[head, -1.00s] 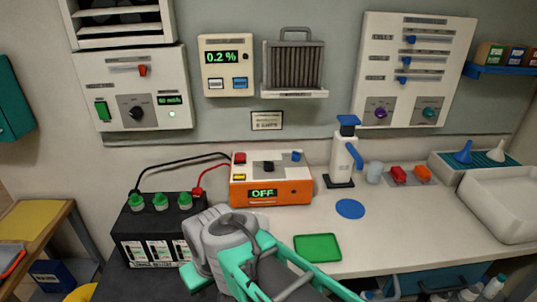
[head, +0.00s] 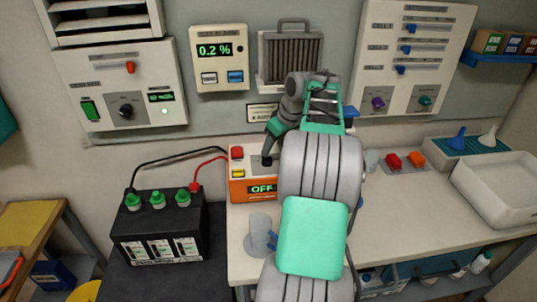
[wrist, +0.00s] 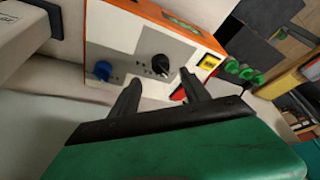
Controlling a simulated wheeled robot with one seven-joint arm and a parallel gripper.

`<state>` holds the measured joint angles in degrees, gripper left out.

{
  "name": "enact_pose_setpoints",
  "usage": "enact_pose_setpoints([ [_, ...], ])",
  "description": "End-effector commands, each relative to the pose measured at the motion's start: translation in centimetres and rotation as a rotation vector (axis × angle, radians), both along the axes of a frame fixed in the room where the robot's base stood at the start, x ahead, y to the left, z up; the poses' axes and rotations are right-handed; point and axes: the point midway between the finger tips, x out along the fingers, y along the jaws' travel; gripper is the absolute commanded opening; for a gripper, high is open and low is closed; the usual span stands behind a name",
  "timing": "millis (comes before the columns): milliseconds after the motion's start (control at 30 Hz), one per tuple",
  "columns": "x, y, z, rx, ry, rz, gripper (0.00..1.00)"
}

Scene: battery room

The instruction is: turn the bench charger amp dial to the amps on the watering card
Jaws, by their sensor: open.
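The orange and white bench charger (head: 238,190) stands on the bench against the wall, its display reading OFF. Its black dial (wrist: 160,64) shows in the wrist view, between a blue knob (wrist: 103,70) and a yellow button (wrist: 208,62). My gripper (head: 269,151) is over the charger's top face, at the dial. In the wrist view my gripper (wrist: 160,86) is open, with its fingertips apart just short of the dial; I cannot tell whether they touch it. A small card (head: 262,113) is on the wall behind, partly covered by my gripper, its text too small to read.
A black battery (head: 160,230) with green caps stands left, joined to the charger by black and red cables. A clear cup (head: 260,232) stands in front of the charger. My arm hides the bench middle. A white basin (head: 495,185) is at right.

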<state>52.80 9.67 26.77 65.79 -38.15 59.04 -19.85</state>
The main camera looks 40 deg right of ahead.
Motion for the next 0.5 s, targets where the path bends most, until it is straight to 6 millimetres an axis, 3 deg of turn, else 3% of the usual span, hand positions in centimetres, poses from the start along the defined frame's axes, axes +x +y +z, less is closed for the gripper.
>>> enact_pose_setpoints([
  [233, 1.9, 0.3, -4.4, 0.002, 0.003, 0.002, 0.54],
  [500, 2.6, 0.3, -6.1, -0.002, 0.0, -0.001, 0.54],
])
